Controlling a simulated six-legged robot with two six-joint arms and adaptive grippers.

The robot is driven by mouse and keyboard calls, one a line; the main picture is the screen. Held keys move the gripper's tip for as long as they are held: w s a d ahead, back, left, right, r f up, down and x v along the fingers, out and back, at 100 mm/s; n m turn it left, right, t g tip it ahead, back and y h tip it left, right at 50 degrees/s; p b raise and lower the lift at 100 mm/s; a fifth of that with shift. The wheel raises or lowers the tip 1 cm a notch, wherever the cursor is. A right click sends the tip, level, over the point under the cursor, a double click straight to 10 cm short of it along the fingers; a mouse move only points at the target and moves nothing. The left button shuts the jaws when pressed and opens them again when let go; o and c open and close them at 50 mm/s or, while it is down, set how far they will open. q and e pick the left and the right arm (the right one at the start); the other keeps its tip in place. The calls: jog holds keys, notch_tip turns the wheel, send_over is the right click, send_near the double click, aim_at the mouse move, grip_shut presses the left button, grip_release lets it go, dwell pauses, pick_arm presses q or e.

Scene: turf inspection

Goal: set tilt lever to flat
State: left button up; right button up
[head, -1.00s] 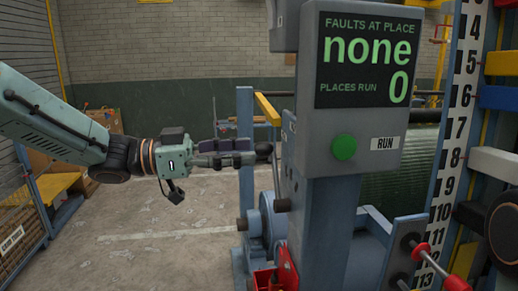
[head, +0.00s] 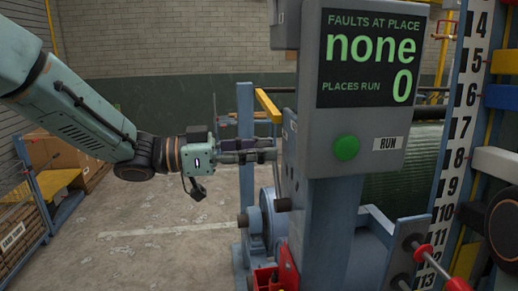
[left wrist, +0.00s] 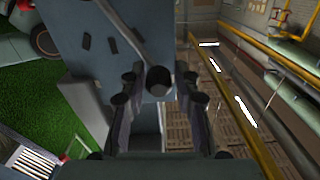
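My left gripper (head: 268,151) reaches in from the left at the left side of the grey machine post, below the display. In the left wrist view its fingers (left wrist: 159,88) are spread apart. A thin lever rod with a round black knob (left wrist: 158,80) shows there; the knob appears between the two fingertips, with a gap on each side. I cannot tell whether this is the tilt lever or which setting it is at. In the head view the knob is hidden by the gripper. My right gripper is not in view.
The display (head: 370,60) reads "FAULTS AT PLACE none" and "PLACES RUN 0". A green RUN button (head: 346,147) sits below it. A numbered scale (head: 462,130) and red-handled rods (head: 422,252) stand at right.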

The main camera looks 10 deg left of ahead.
pick_arm(q)
jog(key=shift+s+r, duration=0.15)
jog(key=shift+s, duration=0.1)
grip_shut()
jog(key=shift+w, duration=0.15)
